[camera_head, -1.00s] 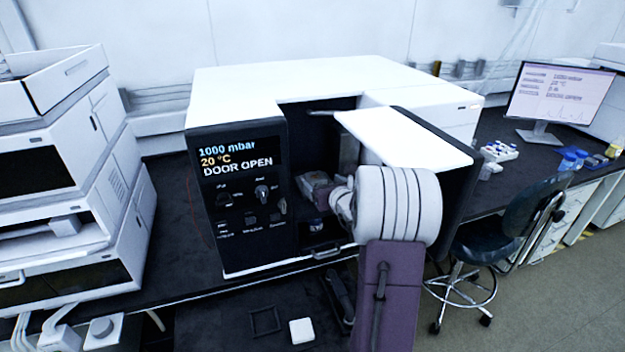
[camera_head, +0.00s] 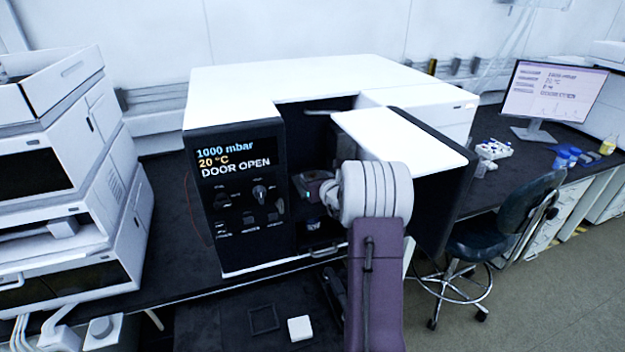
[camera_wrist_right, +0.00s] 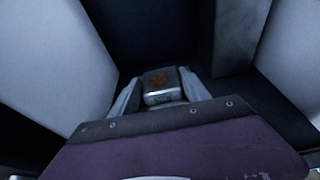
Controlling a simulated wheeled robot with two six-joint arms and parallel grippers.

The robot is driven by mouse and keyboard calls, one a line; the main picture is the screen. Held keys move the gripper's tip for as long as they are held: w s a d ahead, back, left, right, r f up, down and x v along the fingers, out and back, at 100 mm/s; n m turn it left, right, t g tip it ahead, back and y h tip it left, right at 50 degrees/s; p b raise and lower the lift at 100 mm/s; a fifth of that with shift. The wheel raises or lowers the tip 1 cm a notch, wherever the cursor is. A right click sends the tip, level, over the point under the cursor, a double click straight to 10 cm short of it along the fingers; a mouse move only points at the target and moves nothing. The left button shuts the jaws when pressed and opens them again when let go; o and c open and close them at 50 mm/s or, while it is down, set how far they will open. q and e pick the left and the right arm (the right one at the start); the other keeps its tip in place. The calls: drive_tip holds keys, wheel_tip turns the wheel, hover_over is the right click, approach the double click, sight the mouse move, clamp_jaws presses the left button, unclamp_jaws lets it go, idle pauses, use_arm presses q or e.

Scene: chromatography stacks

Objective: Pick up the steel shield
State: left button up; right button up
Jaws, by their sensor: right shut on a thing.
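A small steel block with an orange-brown mark on its top, which looks like the steel shield (camera_wrist_right: 163,90), sits between the two fingers of my right gripper (camera_wrist_right: 161,92) in the right wrist view. The fingers are shut on its sides. In the head view my right gripper (camera_head: 326,193) is inside the open chamber of the instrument (camera_head: 235,235), mostly hidden by my own arm. I cannot tell whether the block touches the surface beneath it. My left gripper is not in view.
The open door with its white top (camera_head: 400,135) stands close to the right of my arm. The chamber walls enclose the gripper. A white square piece (camera_head: 300,328) lies on the dark surface below. A stool (camera_head: 515,225) stands at the right.

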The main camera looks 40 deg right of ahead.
drive_tip(key=shift+r, duration=0.45)
wheel_tip(320, 180, up, 2)
drive_tip(key=shift+r, duration=0.25)
drive_tip(key=s+a+b, duration=0.1)
drive_tip(key=s+a, duration=0.1)
drive_tip(key=s, duration=0.6)
drive_tip(key=s+a+b, duration=0.2)
drive_tip(key=s+a, duration=0.1)
drive_tip(key=s, duration=0.6)
drive_tip(key=shift+a, duration=0.25)
